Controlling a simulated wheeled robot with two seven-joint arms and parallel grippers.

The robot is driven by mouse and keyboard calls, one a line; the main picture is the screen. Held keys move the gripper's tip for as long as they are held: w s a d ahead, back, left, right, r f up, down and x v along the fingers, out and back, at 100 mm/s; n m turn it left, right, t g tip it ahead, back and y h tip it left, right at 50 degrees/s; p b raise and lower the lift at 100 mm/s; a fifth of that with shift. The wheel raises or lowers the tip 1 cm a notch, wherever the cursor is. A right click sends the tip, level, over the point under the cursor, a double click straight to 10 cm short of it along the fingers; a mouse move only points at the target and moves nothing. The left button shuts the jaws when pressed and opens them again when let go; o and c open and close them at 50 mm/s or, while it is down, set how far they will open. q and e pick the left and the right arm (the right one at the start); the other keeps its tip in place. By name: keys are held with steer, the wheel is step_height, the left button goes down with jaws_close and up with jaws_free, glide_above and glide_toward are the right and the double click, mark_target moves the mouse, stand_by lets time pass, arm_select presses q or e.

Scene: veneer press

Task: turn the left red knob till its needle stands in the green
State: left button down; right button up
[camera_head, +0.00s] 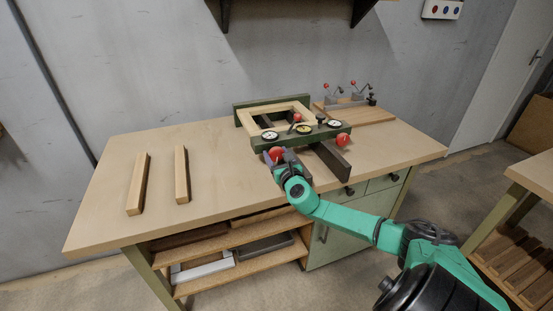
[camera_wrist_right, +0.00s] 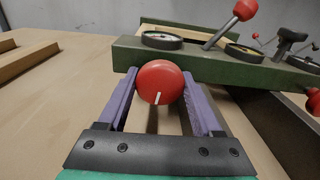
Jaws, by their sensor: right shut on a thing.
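The green press (camera_head: 300,135) stands on the workbench, with a row of dial gauges along its front bar. The left red knob (camera_head: 276,153) is on the front of that bar at its left end; in the right wrist view the knob (camera_wrist_right: 160,82) shows a white mark pointing down. My right gripper (camera_wrist_right: 161,92) is shut on this knob, one purple finger on each side. The left gauge (camera_wrist_right: 162,40) sits above the knob, seen too flat to read its needle; in the head view the left gauge (camera_head: 270,135) is too small to read. My left gripper is out of view.
The right red knob (camera_head: 342,140) is at the bar's other end. A red-tipped lever (camera_wrist_right: 243,10) rises behind the bar. Two wooden strips (camera_head: 138,184) (camera_head: 182,175) lie on the left of the workbench (camera_head: 225,180). Toggle clamps (camera_head: 355,97) stand at the back right.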

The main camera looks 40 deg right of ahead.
steer(key=m+b, duration=0.2)
steer(key=m, duration=0.2)
steer(key=shift+f, duration=0.2)
steer(key=m+b, duration=0.1)
steer(key=m, duration=0.3)
steer(key=shift+r+y, duration=0.1)
steer(key=shift+y, duration=0.3)
steer(key=m, duration=0.3)
steer(key=shift+b, duration=0.4)
steer(key=shift+r+m, duration=0.1)
steer(key=shift+m, duration=1.8)
steer(key=o, duration=1.4)
steer(key=shift+c, duration=0.2)
steer(key=shift+a, duration=0.1)
steer(key=v, duration=1.4)
steer(key=shift+s+b, duration=0.3)
steer(key=shift+b, duration=0.15)
